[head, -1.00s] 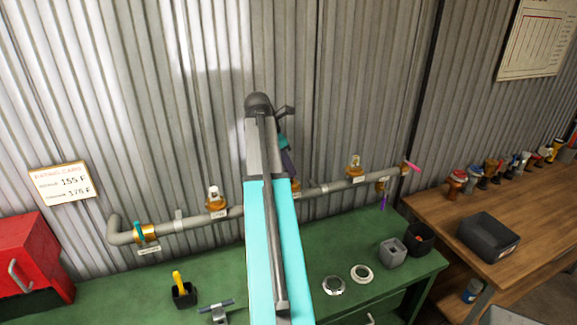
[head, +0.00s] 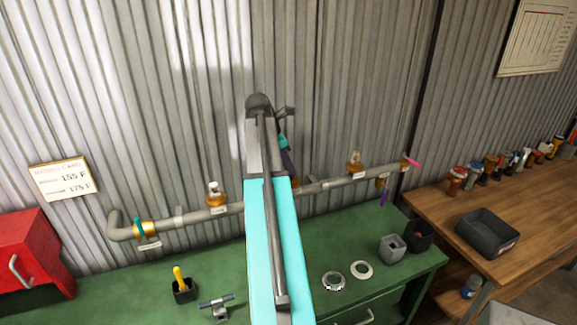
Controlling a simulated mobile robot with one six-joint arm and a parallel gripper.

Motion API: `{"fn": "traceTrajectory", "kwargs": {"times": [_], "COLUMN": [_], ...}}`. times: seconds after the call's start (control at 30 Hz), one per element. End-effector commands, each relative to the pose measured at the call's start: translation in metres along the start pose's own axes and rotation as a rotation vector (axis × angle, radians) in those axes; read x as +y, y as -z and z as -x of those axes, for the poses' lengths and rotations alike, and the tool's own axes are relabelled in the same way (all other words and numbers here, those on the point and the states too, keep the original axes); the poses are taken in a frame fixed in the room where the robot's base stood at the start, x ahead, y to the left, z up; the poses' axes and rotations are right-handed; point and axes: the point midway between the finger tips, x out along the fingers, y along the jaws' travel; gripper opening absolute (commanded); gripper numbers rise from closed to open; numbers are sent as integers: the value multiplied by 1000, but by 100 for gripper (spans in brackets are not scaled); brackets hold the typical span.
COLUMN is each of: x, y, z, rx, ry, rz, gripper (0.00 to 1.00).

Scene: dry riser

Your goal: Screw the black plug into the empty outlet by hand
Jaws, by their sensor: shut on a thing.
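My arm runs up the middle of the view and hides most of my gripper (head: 289,162). Only a small dark part of it shows at the arm's right side, just above the grey pipe (head: 340,181). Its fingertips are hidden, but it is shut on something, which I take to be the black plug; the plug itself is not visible. A brass fitting (head: 296,187) on the pipe shows partly beside the arm, just below the gripper. I cannot tell whether this is the empty outlet, or whether the plug touches it.
The green bench (head: 130,290) holds a black cup with a yellow handle (head: 183,289), a small vise (head: 218,306), two rings (head: 334,281) and bins (head: 392,249). Corrugated wall lies close behind.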

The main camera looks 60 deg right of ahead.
Motion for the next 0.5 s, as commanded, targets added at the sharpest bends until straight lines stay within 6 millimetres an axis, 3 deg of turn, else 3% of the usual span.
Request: {"fn": "traceTrajectory", "kwargs": {"times": [0.5], "x": [2], "y": [1], "z": [-3], "rx": [1], "ry": [22], "rz": [-51], "gripper": [0]}}
